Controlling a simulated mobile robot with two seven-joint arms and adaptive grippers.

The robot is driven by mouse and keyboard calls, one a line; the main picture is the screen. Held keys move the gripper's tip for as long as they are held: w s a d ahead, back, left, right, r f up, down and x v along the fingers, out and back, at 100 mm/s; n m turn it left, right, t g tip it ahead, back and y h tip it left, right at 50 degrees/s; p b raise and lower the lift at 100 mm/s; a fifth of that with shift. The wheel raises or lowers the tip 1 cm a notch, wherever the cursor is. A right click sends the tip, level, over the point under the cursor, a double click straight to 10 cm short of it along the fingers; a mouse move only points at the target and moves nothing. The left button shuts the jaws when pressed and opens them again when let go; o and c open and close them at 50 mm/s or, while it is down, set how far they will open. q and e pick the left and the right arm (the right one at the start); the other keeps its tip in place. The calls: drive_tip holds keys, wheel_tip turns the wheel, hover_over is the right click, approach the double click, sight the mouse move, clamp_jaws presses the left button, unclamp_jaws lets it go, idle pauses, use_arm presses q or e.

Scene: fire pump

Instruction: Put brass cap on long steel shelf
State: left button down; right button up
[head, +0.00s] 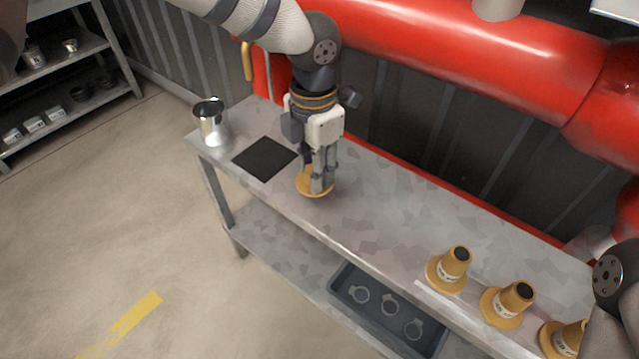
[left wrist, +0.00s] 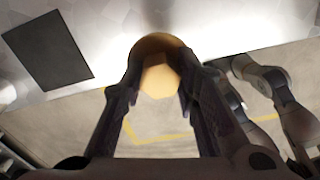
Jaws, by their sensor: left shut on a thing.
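My left gripper (head: 322,180) reaches down over the long steel shelf (head: 380,205) and is shut on a brass cap (head: 305,187). The cap's round flange shows below the fingers, at or just above the steel top; I cannot tell whether it touches. In the left wrist view the brass cap (left wrist: 160,78) sits between the two fingers. Three more brass caps with dark tops and white labels stand at the right end: one (head: 449,270), a second (head: 507,305) and a third (head: 566,340). My right arm shows at the right edge, without a visible gripper.
A black mat (head: 265,158) and a shiny metal cup (head: 211,122) lie left of the held cap. A dark tray (head: 345,290) with ring parts is on the lower level. A red pipe (head: 450,45) runs behind. The steel top between the caps is clear.

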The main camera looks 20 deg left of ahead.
use_arm(q)
drive_tip(key=shift+w+f, duration=0.75)
drive_tip(key=shift+f, duration=0.15)
drive_tip(key=f, duration=0.3)
drive_tip(key=shift+w+f+b, duration=0.2)
drive_tip(key=shift+b, duration=0.15)
drive_tip(key=shift+r, duration=0.1)
drive_tip(key=c, duration=1.2)
unclamp_jaws()
drive_tip(key=shift+f, duration=0.2)
drive_tip(key=shift+c, duration=0.2)
wheel_tip(320, 180, up, 12)
drive_tip(key=shift+r+p, duration=0.2)
drive_tip(key=shift+p, duration=0.45)
